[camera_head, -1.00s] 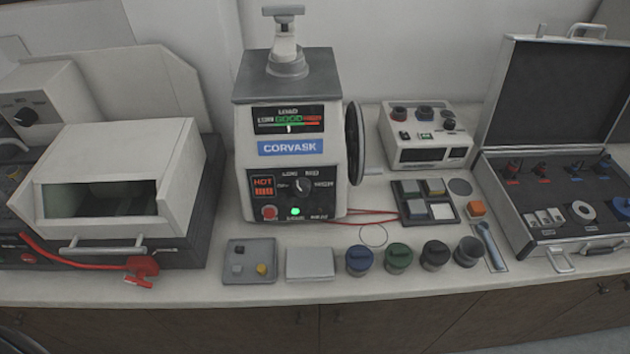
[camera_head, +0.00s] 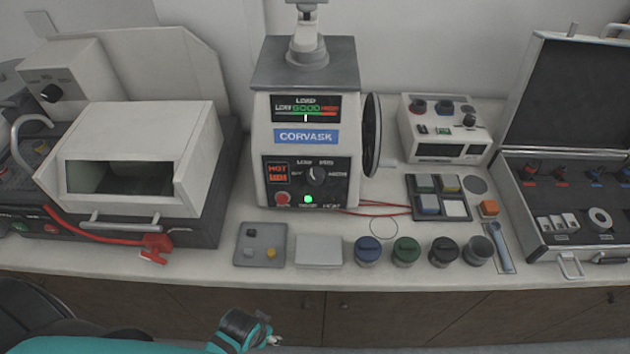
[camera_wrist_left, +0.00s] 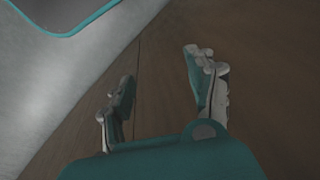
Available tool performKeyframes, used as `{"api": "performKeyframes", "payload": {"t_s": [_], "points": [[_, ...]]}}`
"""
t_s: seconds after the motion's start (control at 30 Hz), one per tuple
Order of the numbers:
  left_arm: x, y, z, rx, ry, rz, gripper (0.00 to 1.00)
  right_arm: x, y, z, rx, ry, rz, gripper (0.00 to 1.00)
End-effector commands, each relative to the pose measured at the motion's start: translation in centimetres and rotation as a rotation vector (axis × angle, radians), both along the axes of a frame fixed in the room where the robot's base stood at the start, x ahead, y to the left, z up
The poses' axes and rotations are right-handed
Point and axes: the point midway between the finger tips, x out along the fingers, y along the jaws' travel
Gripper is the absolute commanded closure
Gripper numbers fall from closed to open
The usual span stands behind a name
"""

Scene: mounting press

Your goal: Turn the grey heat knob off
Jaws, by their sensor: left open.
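The heat knob (camera_head: 316,176) is a round dark grey dial on the lower front panel of the white CORVASK press (camera_head: 262,165). Labels ring it, and its exact pointer setting is too small to read surely. A HOT display (camera_head: 278,171) glows orange-red to its left, and a green light (camera_head: 308,199) is lit below. My left gripper (camera_head: 270,338) is low at the bottom of the head view, in front of the bench and well below the knob, apart from everything. In the left wrist view the left gripper (camera_wrist_left: 160,68) has its fingers spread and empty. My right gripper is not in view.
A grey tray (camera_head: 240,262), a pale block (camera_head: 319,252) and several lidded jars (camera_head: 368,251) line the bench front below the press. A white hooded machine (camera_head: 190,200) stands left, with a red clamp (camera_head: 157,243). The press's black handwheel (camera_head: 371,135) sticks out right.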

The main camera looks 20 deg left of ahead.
Motion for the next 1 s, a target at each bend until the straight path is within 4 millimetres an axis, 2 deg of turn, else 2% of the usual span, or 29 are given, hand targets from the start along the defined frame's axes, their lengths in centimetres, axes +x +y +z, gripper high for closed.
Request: {"api": "performKeyframes", "payload": {"t_s": [0.03,0.1,0.2,0.43,0.53,0.77,0.87,1.0], "points": [[0.8,-0.1,3.3,-0.003,-0.020,0.002,0.43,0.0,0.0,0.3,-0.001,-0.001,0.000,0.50],[1.4,-0.2,7.2,-0.004,-0.035,0.005,0.43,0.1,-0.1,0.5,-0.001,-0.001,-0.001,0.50],[1.5,-0.1,11.6,-0.005,-0.050,0.008,0.43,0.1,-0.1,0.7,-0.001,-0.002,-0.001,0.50],[1.0,0.2,18.7,0.005,-0.079,0.002,0.43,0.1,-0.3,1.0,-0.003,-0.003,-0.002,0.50],[0.7,0.8,21.4,0.070,-0.106,-0.050,0.43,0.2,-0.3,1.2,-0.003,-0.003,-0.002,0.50],[2.0,3.0,21.8,0.385,-0.160,-0.310,0.43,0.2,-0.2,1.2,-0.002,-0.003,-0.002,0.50],[3.0,3.7,22.0,0.552,-0.172,-0.460,0.43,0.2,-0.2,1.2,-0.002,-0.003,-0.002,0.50],[4.7,3.9,22.9,0.860,-0.167,-0.741,0.43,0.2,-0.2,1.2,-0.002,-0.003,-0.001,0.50]]}}
